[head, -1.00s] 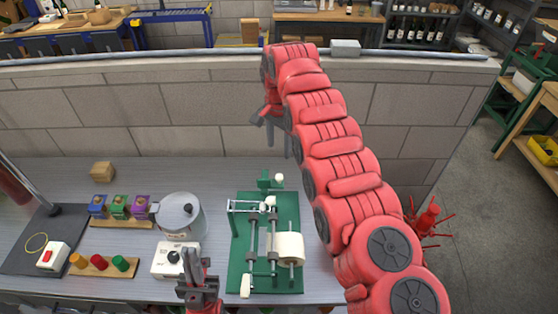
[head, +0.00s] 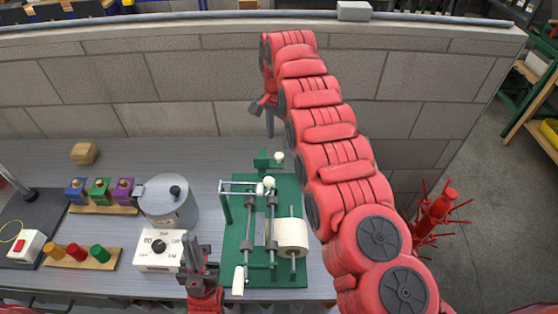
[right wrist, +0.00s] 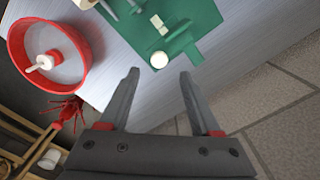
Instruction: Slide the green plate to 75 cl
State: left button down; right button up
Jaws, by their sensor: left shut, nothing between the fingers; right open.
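The green labelling machine has a green base board (head: 236,205) with metal rollers and a white roll. At its back edge stands a small green plate (head: 262,160) with a white knob (head: 279,157) beside it. The right wrist view shows a green plate (right wrist: 182,44) and the white knob (right wrist: 159,59) just beyond my fingertips. No 75 cl mark is readable. My right gripper (head: 262,112) is open and empty, behind and above the plate; it also shows in the right wrist view (right wrist: 160,75). My left gripper (head: 197,250) is shut and empty, at the machine's left front beside the dial box.
A white dial box (head: 155,262) and a grey pot (head: 166,205) stand left of the machine. Coloured blocks on wooden strips (head: 85,257) lie further left. A block wall (head: 200,80) closes the back. A red round tub (right wrist: 75,75) is beside the machine.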

aim_at(279, 154)
notch_tip(279, 154, down, 5)
jog(key=shift+s+f+p, duration=0.1)
jog(key=shift+p, duration=1.1)
jog(key=shift+f, duration=0.5)
grip_shut()
